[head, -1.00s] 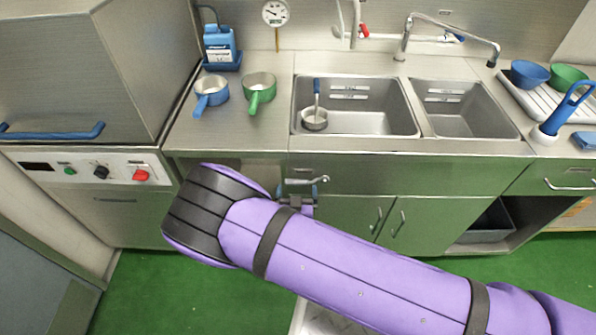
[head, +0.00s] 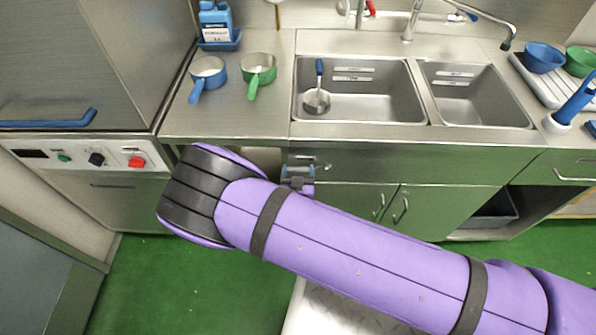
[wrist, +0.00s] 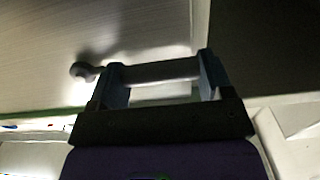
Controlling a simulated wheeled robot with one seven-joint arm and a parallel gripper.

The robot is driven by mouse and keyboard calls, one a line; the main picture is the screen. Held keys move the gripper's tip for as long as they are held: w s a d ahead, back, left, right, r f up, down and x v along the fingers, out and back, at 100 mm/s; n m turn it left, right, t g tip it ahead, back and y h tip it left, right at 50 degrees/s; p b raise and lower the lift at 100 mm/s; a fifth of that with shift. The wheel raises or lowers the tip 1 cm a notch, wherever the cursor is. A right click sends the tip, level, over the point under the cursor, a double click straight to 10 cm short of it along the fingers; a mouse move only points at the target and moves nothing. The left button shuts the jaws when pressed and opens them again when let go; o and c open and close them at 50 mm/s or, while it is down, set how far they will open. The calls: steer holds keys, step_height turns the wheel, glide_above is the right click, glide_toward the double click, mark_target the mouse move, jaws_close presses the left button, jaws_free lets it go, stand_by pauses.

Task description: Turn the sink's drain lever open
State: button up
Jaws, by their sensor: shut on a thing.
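The drain lever (wrist: 160,73) is a pale metal bar with a rounded knob at its left end in the wrist view. It sits on the cabinet front below the left sink basin (head: 390,115). My gripper (wrist: 161,80) has its two blue-grey fingers at either side of the bar and is shut on it, with the knob sticking out past the left finger. In the head view my gripper (head: 298,174) shows small at the cabinet front, and the lever there is mostly hidden by the fingers.
A blue pan (head: 208,73) and a green pan (head: 258,68) stand on the counter to the left. Cabinet doors with handles (head: 400,210) lie right of my gripper. The green floor (head: 150,285) is clear at lower left.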

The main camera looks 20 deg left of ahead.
mark_target(303, 154)
steer(key=shift+d+r+m, duration=0.2)
steer(key=shift+r+m, duration=1.05)
steer(key=shift+m, duration=0.45)
steer(key=shift+w+d+r+m, duration=0.1)
steer(key=shift+d+r+m, duration=0.15)
steer(key=shift+r+m, duration=0.35)
steer(key=shift+d+r+m, duration=0.2)
steer(key=shift+r+m, duration=0.05)
steer(key=shift+m, duration=0.55)
steer(key=o, duration=1.3)
